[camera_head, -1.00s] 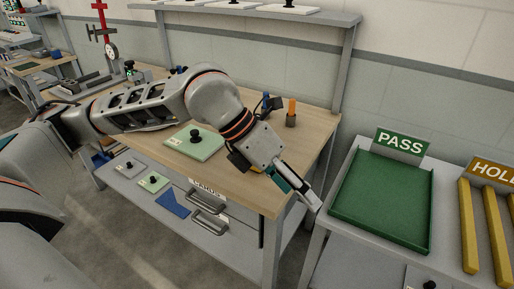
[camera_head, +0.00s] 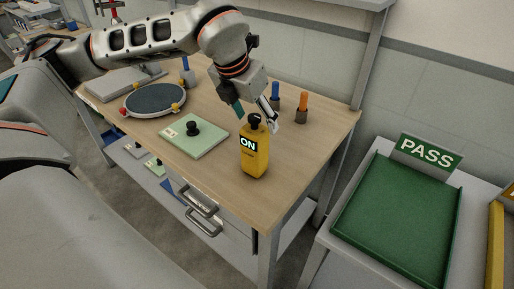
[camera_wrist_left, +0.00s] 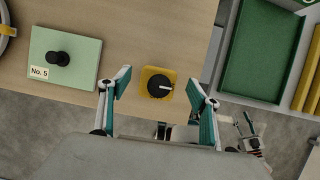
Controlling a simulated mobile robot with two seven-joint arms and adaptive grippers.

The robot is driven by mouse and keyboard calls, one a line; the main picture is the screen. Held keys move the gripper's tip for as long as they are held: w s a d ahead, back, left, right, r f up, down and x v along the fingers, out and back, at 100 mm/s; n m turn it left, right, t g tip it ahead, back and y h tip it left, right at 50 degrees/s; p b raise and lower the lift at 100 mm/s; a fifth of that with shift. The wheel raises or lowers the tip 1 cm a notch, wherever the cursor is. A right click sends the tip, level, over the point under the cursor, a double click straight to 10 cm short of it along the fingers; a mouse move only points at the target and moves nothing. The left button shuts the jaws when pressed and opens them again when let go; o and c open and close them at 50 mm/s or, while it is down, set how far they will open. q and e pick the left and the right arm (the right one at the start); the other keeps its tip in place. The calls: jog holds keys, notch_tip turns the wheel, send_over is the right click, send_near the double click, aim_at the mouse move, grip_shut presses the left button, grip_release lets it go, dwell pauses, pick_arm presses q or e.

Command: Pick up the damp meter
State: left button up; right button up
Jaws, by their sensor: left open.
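The damp meter appears to be the yellow upright device (camera_head: 254,157) with a lit "ON" display and a black knob on top. It stands on the wooden bench near its front right corner. In the left wrist view the meter (camera_wrist_left: 151,72) shows from above, between the two fingers. My left gripper (camera_head: 255,111) is open and empty, just above and slightly behind the meter in the head view. It also shows in the left wrist view (camera_wrist_left: 160,88), with teal-padded fingers spread on either side of the meter.
A pale green plate (camera_head: 196,145) with a black knob, labelled "No. 5" in the wrist view, lies left of the meter. A round dark disc (camera_head: 155,98) is further left. Blue (camera_head: 275,108) and orange-handled (camera_head: 302,107) items stand behind. A green PASS tray (camera_head: 395,215) is at right.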

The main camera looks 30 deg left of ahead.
aim_at(259, 129)
pick_arm(q)
jog(key=shift+x, duration=2.8)
jog(key=shift+s, duration=0.15)
grip_shut()
jog(key=shift+r, duration=0.1)
